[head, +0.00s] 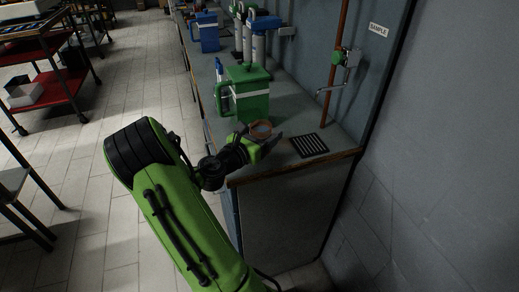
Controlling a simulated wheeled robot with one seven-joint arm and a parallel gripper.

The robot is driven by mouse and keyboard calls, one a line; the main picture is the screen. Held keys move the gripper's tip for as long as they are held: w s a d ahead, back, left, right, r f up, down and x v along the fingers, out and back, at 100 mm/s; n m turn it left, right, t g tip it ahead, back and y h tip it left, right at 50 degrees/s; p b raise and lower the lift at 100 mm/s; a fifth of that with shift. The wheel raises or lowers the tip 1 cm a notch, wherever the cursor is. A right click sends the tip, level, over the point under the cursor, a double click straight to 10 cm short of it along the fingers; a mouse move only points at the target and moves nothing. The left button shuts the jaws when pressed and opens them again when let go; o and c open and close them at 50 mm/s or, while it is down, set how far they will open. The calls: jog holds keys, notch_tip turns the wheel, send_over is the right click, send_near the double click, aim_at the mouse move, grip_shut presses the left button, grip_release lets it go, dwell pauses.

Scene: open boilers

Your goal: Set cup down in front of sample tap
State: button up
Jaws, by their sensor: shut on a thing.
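My gripper (268,142) is shut on a small round cup (261,129) with a brownish rim and a grey-blue inside. The cup looks upright, over the near left part of the grey counter (287,107); I cannot tell whether it touches the surface. The sample tap (344,60) is a small metal tap with a green part on a copper-coloured vertical pipe, at the wall by a white "SAMPLE" label (378,29). A black slotted drain grate (309,145) lies on the counter below the tap, to the right of the cup.
A green jug (249,95) with a white band stands just behind the cup. The counter's near edge (300,168) lies close. A red cart (50,85) stands at the left on open tiled floor.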

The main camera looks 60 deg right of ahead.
notch_tip(320, 180, down, 3)
jog(key=shift+f+b, duration=0.1)
jog(key=shift+b, duration=0.65)
jog(key=o, duration=0.7)
jog(key=shift+c, duration=0.2)
jog(key=o, duration=0.4)
jog(key=shift+o, duration=0.2)
